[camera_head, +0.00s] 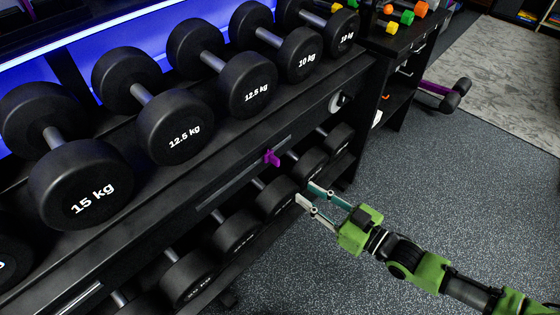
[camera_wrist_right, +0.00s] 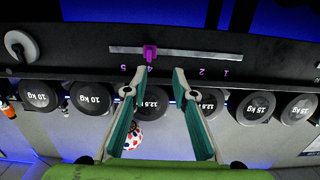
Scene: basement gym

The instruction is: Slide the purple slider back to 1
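The purple slider (camera_head: 271,157) sits on a light slotted track (camera_head: 232,186) on the front of the dumbbell rack, near the track's far right end. In the right wrist view the slider (camera_wrist_right: 150,53) stands at the purple 4, with 5 to its left and 2 and 1 to its right. The 3 is not visible. My right gripper (camera_head: 305,192) is open and empty, its fingers spread and pointing at the rack, just short of the slider. In the wrist view the slider shows between and beyond the fingertips (camera_wrist_right: 152,84). My left gripper is not in view.
Black dumbbells (camera_head: 180,125) fill the upper shelf, and more (camera_head: 237,232) lie on the lower shelf below the track. A round knob (camera_head: 338,102) sits at the rack's right end. A dark shelf with small coloured weights (camera_head: 407,17) stands beyond. The speckled floor (camera_head: 440,190) at right is clear.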

